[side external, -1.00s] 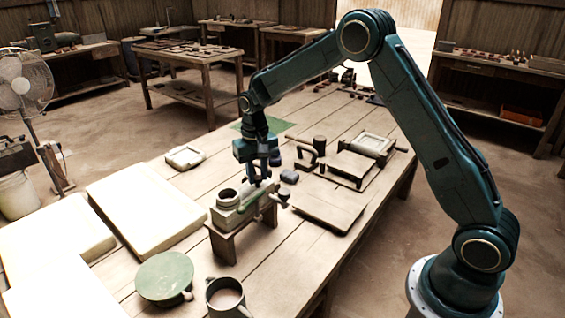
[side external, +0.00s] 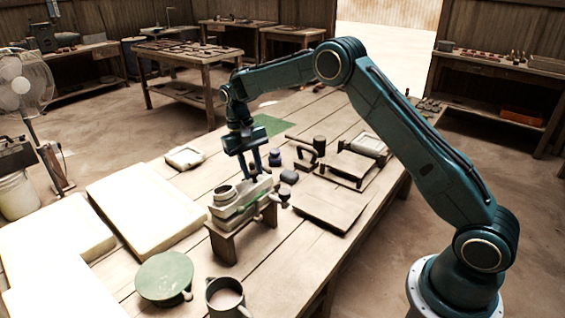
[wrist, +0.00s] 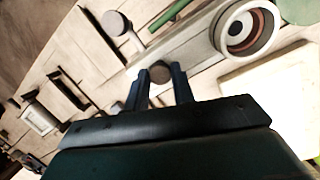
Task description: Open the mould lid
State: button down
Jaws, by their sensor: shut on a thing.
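The tile press stands on a small wooden stand (side external: 226,243) near the middle of the bench. Its pale mould lid (side external: 243,196) carries a round collar (side external: 223,192) at the left end. A green strip (side external: 238,214) shows below the lid. I cannot tell exactly how far the lid is raised. My gripper (side external: 254,174) is above the lid, fingers pointing down. In the wrist view, my gripper (wrist: 162,74) is shut on a small round dark knob (wrist: 159,72) beside the pale lid body (wrist: 188,45). The knob's lower part is hidden.
A round-ended handle (side external: 284,198) sticks out right of the press. A green round plate (side external: 164,278) and a mug (side external: 226,298) stand in front. Pale slabs (side external: 148,210) lie left.

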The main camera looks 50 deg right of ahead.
jog(key=shift+w+r, duration=0.1)
jog(key=shift+w, duration=0.1)
jog(key=c, duration=1.2)
grip_release()
jog(key=shift+o, duration=0.2)
jog(key=shift+s+t, duration=0.3)
jog(key=shift+s, duration=0.05)
jog(key=shift+s+f+t, duration=0.55)
jog(key=shift+s+t, duration=0.3)
jog(key=shift+t, duration=0.25)
notch_tip(320, 180, up, 14)
jog(key=s+a+r+n+t, duration=0.1)
jog(key=s+r, duration=0.3)
jog(key=s, duration=0.5)
jog(key=s+a+r+n+t, duration=0.1)
jog(key=s+r+t, duration=0.1)
jog(key=s+r, duration=0.3)
jog(key=shift+s+a+r, duration=0.2)
jog(key=shift+s+r, duration=0.05)
jog(key=shift+s, duration=1.7)
